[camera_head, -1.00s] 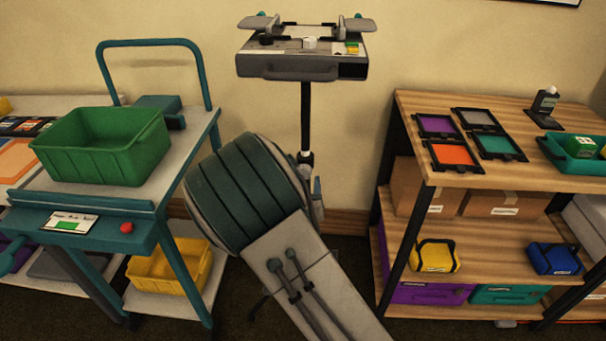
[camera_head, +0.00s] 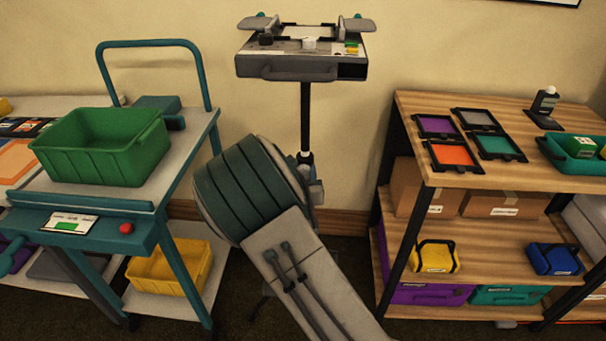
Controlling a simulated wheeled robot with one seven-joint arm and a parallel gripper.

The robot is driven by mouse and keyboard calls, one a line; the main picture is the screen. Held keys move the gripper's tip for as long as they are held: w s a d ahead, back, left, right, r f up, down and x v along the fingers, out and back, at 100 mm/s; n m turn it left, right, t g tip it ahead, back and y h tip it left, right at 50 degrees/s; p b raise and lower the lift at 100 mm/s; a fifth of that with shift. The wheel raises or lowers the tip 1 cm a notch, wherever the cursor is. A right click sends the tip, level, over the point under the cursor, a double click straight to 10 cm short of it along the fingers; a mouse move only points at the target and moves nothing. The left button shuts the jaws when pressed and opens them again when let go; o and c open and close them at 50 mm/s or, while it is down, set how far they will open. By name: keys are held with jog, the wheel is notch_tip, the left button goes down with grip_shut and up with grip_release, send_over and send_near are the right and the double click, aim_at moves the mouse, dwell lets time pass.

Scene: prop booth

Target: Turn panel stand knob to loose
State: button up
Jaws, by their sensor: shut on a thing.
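The panel stand (camera_head: 306,115) stands against the wall in the middle, with a black pole under a grey control head (camera_head: 287,66). A black knob (camera_head: 265,40) and a white knob (camera_head: 310,43) sit on the head, with small green and yellow parts at its right. Which knob the task means, and its setting, I cannot tell. A pale collar (camera_head: 305,157) shows on the pole above my arm. My arm, with a dark green striped joint, covers the lower pole. Small grey parts (camera_head: 316,190) show at its right edge. My gripper's fingers are hidden behind the arm.
A teal trolley with a green crate (camera_head: 100,145) and a yellow bin (camera_head: 168,268) stands at left. A wooden shelf (camera_head: 405,190) with coloured frames and cases stands at right. Some floor is clear between my arm and the shelf.

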jog(key=shift+n, duration=0.3)
jog(key=n, duration=0.3)
jog(key=shift+n+p, duration=0.3)
jog(key=n+p, duration=0.1)
jog(key=n, duration=0.3)
jog(key=shift+n, duration=0.3)
jog(key=n+p, duration=0.2)
jog(key=n, duration=0.2)
jog(key=shift+n, duration=0.3)
jog(key=shift+n+p, duration=0.6)
jog(key=shift+n, duration=1.6)
jog(key=shift+f, duration=0.1)
jog(key=o, duration=1)
